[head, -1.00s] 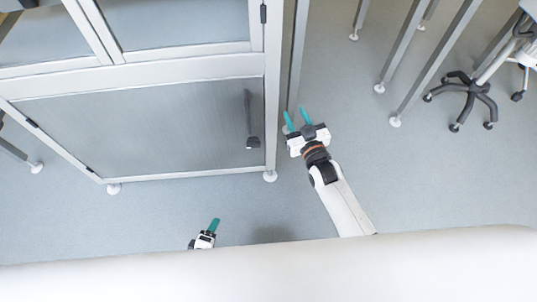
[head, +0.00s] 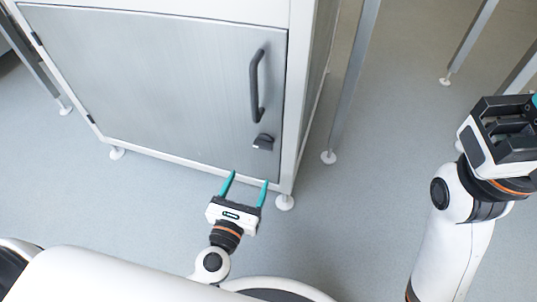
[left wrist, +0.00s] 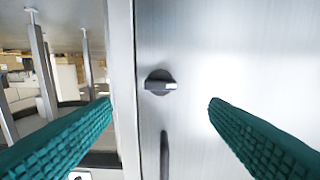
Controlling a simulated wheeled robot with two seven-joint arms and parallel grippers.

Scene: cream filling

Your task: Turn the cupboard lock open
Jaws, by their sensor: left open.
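The grey cupboard door (head: 160,85) is closed in its pale frame. Its lock is a small dark knob (head: 263,142) near the door's right edge, below the handle. The knob also shows in the left wrist view (left wrist: 160,82), between my fingers and nearer the left one, with a pale mark pointing right. My left gripper (head: 247,178) is open and empty, its teal fingers pointing at the door, below the knob in the head view and apart from it. My right gripper (head: 508,118) is at the right edge, away from the cupboard; its fingers are mostly out of view.
A dark vertical bar handle (head: 257,85) is just above the knob; in the left wrist view it shows below the knob (left wrist: 164,155). A cupboard foot (head: 285,202) and a metal table leg (head: 350,85) stand to the right. The floor before the door is clear.

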